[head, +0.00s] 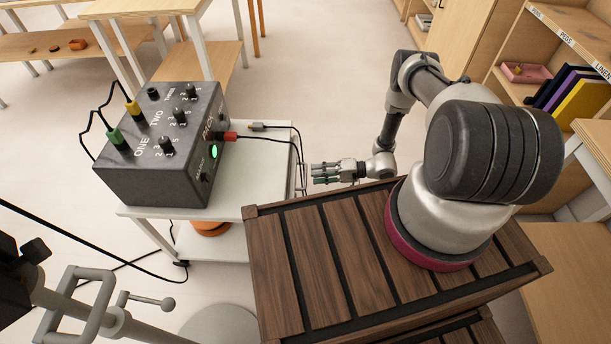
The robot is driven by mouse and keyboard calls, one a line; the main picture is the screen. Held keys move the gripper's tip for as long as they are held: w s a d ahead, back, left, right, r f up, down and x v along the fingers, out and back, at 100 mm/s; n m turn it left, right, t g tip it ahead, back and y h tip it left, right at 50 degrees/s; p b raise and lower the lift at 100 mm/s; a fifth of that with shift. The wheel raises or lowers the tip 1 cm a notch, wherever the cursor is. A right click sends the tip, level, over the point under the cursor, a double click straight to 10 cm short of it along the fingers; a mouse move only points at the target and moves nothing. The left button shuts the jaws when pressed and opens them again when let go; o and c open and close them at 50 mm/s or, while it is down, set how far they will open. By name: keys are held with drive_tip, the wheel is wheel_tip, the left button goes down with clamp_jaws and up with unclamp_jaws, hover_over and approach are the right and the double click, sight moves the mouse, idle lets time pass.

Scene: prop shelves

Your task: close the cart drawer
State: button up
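The white cart (262,172) stands left of my arm, with a dark control box on its top. I cannot clearly make out its drawer or how far it is open. A thin upright piece, possibly a handle, and a black cable show at the cart's right edge. My gripper (322,174) is just right of that edge, its fingers pointing left towards the cart. It looks small here, and I cannot tell whether its fingers are open or shut, or whether they touch the cart. No held object is visible.
The control box (165,150) has plugged cables, and a cable hangs beside my gripper. An orange round thing (210,228) is on the cart's lower shelf. A grey stand (75,300) is at lower left. Shelves with books (575,98) are at right.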

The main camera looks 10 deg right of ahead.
sight(305, 174)
drive_tip(key=x, duration=0.5)
drive_tip(key=shift+a, duration=0.1)
drive_tip(key=shift+c, duration=0.2)
clamp_jaws()
